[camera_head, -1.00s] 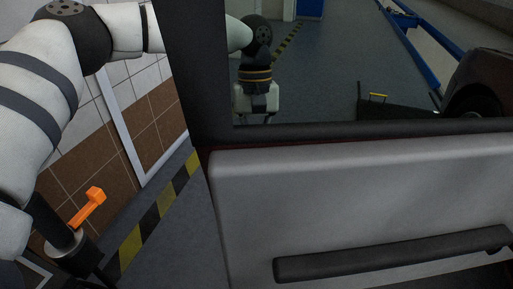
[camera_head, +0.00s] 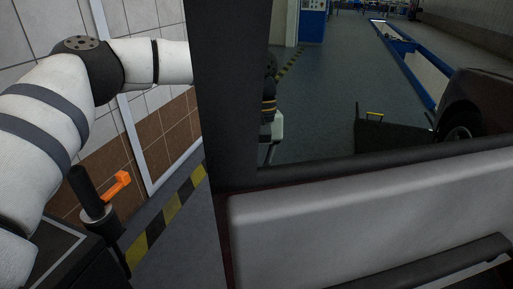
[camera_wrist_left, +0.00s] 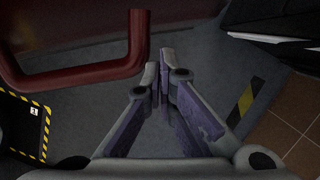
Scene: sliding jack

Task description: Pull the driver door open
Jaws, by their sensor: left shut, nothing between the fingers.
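The driver door fills the right of the head view, with its dark window frame (camera_head: 224,90) and grey inner panel (camera_head: 340,215). A dark pull bar (camera_head: 455,262) runs along that panel at the lower right. My left arm comes in from the left and passes behind the frame. Part of its wrist shows through the window, mostly hidden by the frame. In the left wrist view my left gripper (camera_wrist_left: 158,68) has its fingers together and is empty. A dark red curved bar (camera_wrist_left: 85,78), perhaps a car part, is left of the fingertips, apart from them. My right gripper is not in view.
An orange lever (camera_head: 118,185) on a black post stands below my left arm. A tiled wall (camera_head: 85,180) is at the left, with a striped floor line (camera_head: 165,220). Another car (camera_head: 475,105) is beyond the window. Open floor (camera_head: 325,90) lies outside the door.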

